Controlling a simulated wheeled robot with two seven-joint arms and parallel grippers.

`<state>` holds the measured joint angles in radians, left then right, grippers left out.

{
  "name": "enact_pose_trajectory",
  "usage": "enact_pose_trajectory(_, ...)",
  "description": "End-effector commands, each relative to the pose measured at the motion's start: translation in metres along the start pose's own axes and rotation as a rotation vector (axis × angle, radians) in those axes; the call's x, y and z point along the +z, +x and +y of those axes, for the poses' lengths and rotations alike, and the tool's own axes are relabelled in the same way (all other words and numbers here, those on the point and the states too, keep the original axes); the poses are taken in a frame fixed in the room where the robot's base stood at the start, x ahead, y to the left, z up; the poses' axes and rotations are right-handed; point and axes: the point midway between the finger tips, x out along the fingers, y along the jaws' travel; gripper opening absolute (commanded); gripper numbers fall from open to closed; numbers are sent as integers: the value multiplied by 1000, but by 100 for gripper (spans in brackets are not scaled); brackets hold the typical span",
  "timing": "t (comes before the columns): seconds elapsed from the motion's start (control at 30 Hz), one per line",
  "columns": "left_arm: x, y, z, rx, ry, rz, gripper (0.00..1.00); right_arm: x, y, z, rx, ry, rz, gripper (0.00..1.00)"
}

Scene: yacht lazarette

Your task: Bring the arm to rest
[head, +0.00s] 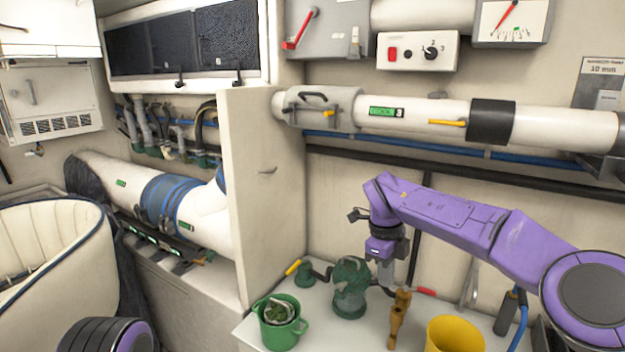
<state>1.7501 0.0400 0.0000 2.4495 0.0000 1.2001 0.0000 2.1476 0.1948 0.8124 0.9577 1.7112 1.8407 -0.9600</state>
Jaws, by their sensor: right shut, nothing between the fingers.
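My right arm (455,215) is purple and reaches in from the right edge, bent over the white bench. Its gripper (385,273) points down, shut and empty, above the bench between a green pump-like fitting and a brass fitting. I cannot tell exactly how much gap there is between the fingertips and the things behind them. A purple and black part of my left arm shows at the bottom left corner; the left gripper is out of view.
A white pipe (420,118) runs along the wall above. A partition (262,190) stands left of the bench.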

Motion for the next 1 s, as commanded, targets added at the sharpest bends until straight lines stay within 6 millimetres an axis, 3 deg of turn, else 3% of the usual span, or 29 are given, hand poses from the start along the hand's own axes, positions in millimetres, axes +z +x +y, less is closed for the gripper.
enact_pose_trajectory(0.27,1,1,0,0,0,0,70,-27,72,-28,-408,-45,223,0)
enact_pose_trajectory(0.37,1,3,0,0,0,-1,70,-40,114,-32,-587,-155,305,0)
enact_pose_trajectory(0.47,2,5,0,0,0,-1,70,-56,170,-23,-757,-361,363,0)
enact_pose_trajectory(0.57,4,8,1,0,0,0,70,-81,240,11,-851,-669,369,0)
enact_pose_trajectory(0.6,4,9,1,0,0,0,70,-95,267,30,-853,-797,354,0)
enact_pose_trajectory(0.7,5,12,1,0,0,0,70,-138,324,87,-787,-1082,304,0)
enact_pose_trajectory(0.83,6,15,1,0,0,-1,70,-211,372,165,-607,-1380,234,0)
enact_pose_trajectory(0.9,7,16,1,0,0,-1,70,-251,385,201,-500,-1502,211,0)
enact_pose_trajectory(1.0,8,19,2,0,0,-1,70,-299,392,235,-374,-1607,212,0)
